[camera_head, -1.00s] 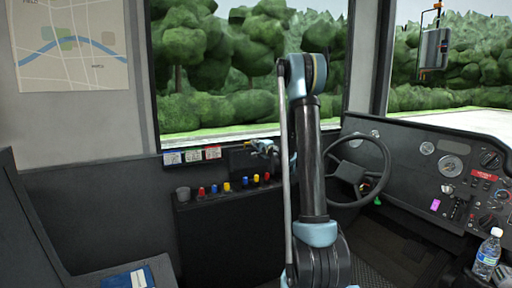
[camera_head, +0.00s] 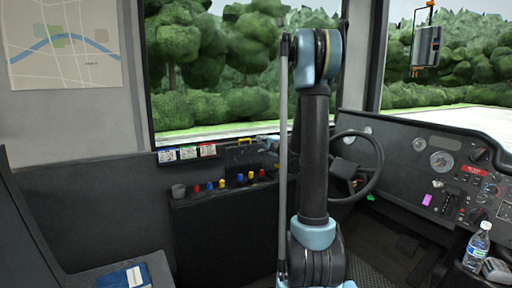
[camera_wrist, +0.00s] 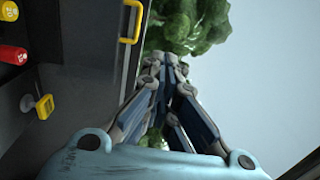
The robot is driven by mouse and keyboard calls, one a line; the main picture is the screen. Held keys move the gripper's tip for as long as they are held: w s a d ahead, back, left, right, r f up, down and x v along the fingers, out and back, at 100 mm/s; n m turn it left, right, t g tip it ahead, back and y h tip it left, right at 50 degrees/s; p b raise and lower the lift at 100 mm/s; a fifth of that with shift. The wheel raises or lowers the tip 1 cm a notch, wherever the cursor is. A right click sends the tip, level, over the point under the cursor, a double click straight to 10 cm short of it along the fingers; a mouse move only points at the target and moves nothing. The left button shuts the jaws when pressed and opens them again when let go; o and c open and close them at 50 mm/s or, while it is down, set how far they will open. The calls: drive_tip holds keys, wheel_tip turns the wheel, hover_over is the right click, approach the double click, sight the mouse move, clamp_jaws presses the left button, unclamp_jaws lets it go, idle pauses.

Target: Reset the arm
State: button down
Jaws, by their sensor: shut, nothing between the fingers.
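My arm stands upright in the middle of the head view, its elbow raised in front of the window. My gripper (camera_wrist: 172,72) shows in the wrist view with its blue-grey fingers together and nothing between them. It points toward the window, with green foliage and pale sky beyond its tips. In the head view my gripper is mostly hidden behind my arm, near the window sill.
A dark side console (camera_head: 225,225) carries several coloured knobs and a yellow handle (camera_wrist: 131,20). The steering wheel (camera_head: 378,170) and dashboard (camera_head: 410,165) are right of my arm. A bottle (camera_head: 478,245) stands far right. A blue book (camera_head: 125,277) lies on the left seat.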

drive_tip(key=s+a+f+n+g, duration=0.1)
drive_tip(key=s+a+n+g, duration=0.2)
drive_tip(key=s, duration=0.5)
drive_tip(key=s+a+f+n+g, duration=0.2)
drive_tip(key=s+n, duration=0.1)
drive_tip(key=s, duration=0.4)
drive_tip(key=s+a+f+n+g, duration=0.1)
drive_tip(key=s+a+n+g, duration=0.25)
drive_tip(key=s, duration=0.45)
drive_tip(key=s+d+f+n+g+h, duration=0.1)
drive_tip(key=s+d+f, duration=0.3)
drive_tip(key=s, duration=0.5)
drive_tip(key=s+d+f+n+g+h, duration=0.1)
drive_tip(key=s+d+f+g+h, duration=0.2)
drive_tip(key=s, duration=0.7)
drive_tip(key=s+d+f+n+g+h, duration=0.2)
drive_tip(key=s+d+f, duration=0.4)
drive_tip(key=s, duration=0.3)
drive_tip(key=shift+s+f+h, duration=0.2)
drive_tip(key=shift+f+h, duration=0.4)
drive_tip(key=shift+f, duration=0.05)
drive_tip(key=shift+w, duration=0.1)
drive_tip(key=shift+w+f, duration=0.2)
drive_tip(key=shift+w, duration=0.15)
